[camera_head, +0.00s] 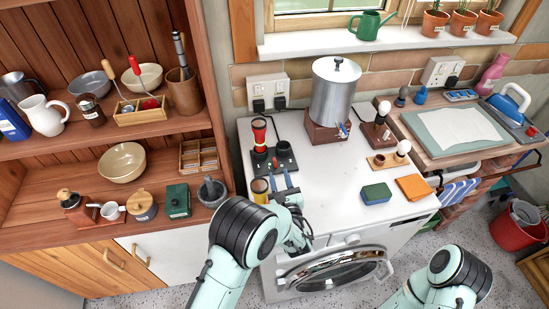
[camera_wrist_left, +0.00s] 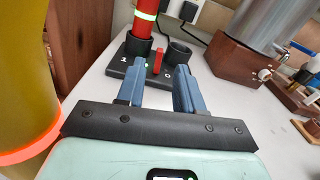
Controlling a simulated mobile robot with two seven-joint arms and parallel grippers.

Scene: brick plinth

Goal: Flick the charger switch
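The black charger (camera_head: 285,161) stands on the white worktop by the wall, with a red torch (camera_head: 259,135) upright in its left socket. The right socket is empty. In the left wrist view the charger (camera_wrist_left: 186,71) shows a red switch (camera_wrist_left: 157,61) standing up between the sockets, with white marks on either side. My left gripper (camera_head: 280,178) is open and empty, just in front of the charger. In the left wrist view its blue fingertips (camera_wrist_left: 159,72) are apart, with the switch seen between them. My right gripper is out of view; only part of my right arm shows.
A yellow torch (camera_head: 260,191) stands close left of my left gripper and looms large in the left wrist view (camera_wrist_left: 25,90). A metal urn (camera_head: 335,92) on a wooden base stands right of the charger. A sponge (camera_head: 376,193) and an orange cloth (camera_head: 413,187) lie further right.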

